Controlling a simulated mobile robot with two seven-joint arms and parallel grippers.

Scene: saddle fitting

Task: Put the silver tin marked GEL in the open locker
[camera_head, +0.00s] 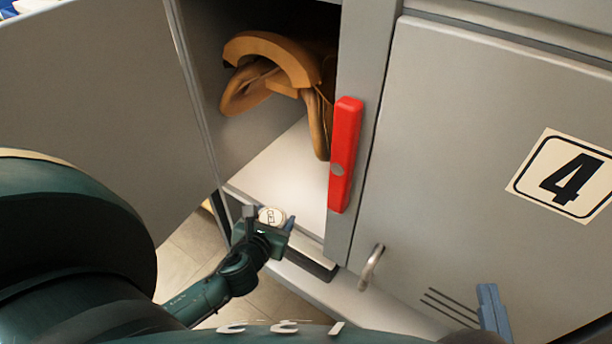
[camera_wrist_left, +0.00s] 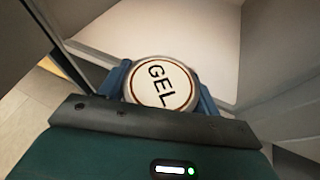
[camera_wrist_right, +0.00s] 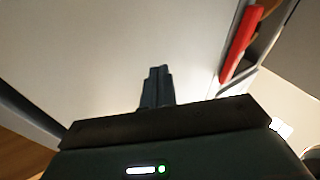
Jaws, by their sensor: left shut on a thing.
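The tin marked GEL (camera_head: 271,215) has a pale lid with a dark ring, and its lettering is clear in the left wrist view (camera_wrist_left: 158,84). My left gripper (camera_head: 268,222) is shut on the tin, with a blue finger on each side of it. It holds the tin at the front opening of the open locker (camera_head: 290,170), by the pale locker floor. Whether the tin is past the front edge is hard to tell. My right gripper (camera_wrist_right: 155,88) looks shut and empty, its fingers together, in front of the closed locker door.
A brown saddle-like thing (camera_head: 270,60) is in the upper part of the open locker. A red bar (camera_head: 345,155) is on the locker's right post. The open door (camera_head: 90,90) stands at left. The closed door marked 4 (camera_head: 480,130) has a metal handle (camera_head: 371,266).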

